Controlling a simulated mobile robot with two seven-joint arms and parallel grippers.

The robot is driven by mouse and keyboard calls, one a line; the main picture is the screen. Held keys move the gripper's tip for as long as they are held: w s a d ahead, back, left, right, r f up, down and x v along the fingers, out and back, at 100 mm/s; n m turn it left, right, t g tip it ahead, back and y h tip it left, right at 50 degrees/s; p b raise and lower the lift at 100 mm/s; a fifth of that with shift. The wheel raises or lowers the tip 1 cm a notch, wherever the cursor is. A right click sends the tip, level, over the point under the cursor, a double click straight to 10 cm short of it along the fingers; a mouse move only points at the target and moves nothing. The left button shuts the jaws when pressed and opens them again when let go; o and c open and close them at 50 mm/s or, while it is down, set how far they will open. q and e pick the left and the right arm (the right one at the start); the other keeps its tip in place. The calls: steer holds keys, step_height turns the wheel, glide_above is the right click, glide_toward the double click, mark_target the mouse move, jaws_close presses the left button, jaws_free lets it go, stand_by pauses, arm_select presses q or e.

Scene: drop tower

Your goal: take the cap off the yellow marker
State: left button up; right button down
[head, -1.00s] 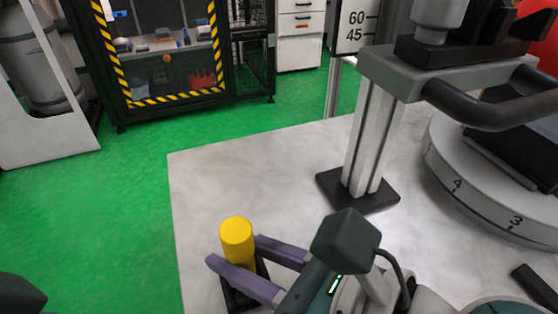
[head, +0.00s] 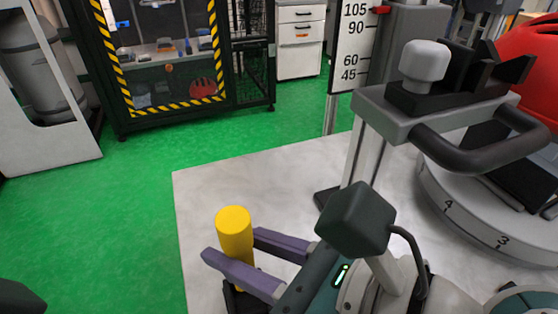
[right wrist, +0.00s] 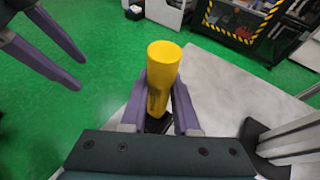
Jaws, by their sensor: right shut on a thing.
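The yellow marker (head: 235,236) is an upright yellow cylinder near the table's left edge. It also shows in the right wrist view (right wrist: 161,75), with small dark print on its side. My right gripper (head: 228,256) has its two purple fingers around the marker, shut on it below its top. A black part, seemingly a stand (head: 238,299), shows just beneath and is mostly hidden by the fingers. I cannot make out where the cap ends. My left gripper (right wrist: 72,72) shows at the upper left of the right wrist view, its purple fingers apart and empty.
The pale table (head: 220,190) is clear behind the marker. To the right stand a grey post with a dark handle (head: 485,143), a round numbered base (head: 465,215) and a red dome (head: 530,70). Green floor lies to the left, with a black-and-yellow cabinet (head: 165,65) beyond.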

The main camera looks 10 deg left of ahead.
step_height(320, 180, up, 15)
steer(key=p, duration=0.5)
steer(key=shift+f+p, duration=0.2)
steer(key=shift+p, duration=0.2)
steer(key=c, duration=1.2)
jaws_free()
jaws_close()
